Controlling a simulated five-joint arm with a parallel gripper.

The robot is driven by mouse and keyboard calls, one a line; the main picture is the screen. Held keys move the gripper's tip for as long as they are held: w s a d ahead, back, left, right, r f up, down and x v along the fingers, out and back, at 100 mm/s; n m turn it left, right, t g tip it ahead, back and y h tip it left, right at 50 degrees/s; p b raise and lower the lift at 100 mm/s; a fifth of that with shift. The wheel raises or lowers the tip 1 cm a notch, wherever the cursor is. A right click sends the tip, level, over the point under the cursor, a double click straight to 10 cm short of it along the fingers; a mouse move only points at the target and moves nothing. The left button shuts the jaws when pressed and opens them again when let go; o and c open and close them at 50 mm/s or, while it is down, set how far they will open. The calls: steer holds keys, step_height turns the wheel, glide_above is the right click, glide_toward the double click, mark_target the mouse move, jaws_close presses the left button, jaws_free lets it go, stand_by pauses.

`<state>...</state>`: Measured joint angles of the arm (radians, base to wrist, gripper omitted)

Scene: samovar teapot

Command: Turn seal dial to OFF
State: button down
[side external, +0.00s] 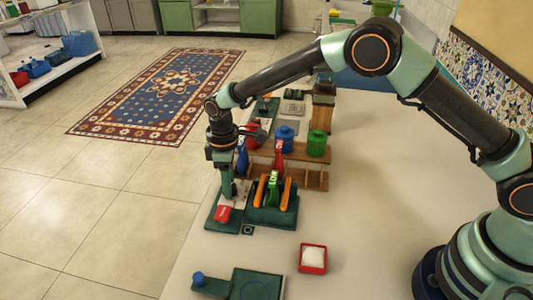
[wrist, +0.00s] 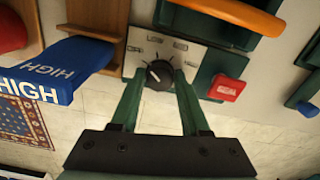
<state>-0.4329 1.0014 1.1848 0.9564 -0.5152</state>
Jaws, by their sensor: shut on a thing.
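The seal dial (wrist: 158,75) is a dark round knob with a light pointer mark, on a pale panel plate (wrist: 136,60) with several small labels. In the side view my gripper (side external: 228,191) points down onto the green-based panel, and the dial is hidden there.
A red block (wrist: 226,88) sits right of the dial; it also shows in the side view (side external: 222,213). A blue HIGH lever (wrist: 60,75) stands left. Orange handles (side external: 286,193) flank a green lever (side external: 273,187). A red tray (side external: 313,259) lies nearer the front.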

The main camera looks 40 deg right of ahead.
steer(key=shift+n, duration=1.3)
steer(key=shift+a, duration=0.1)
steer(key=shift+c, duration=2)
jaws_free()
steer(key=shift+r, duration=0.1)
step_height(320, 180, up, 12)
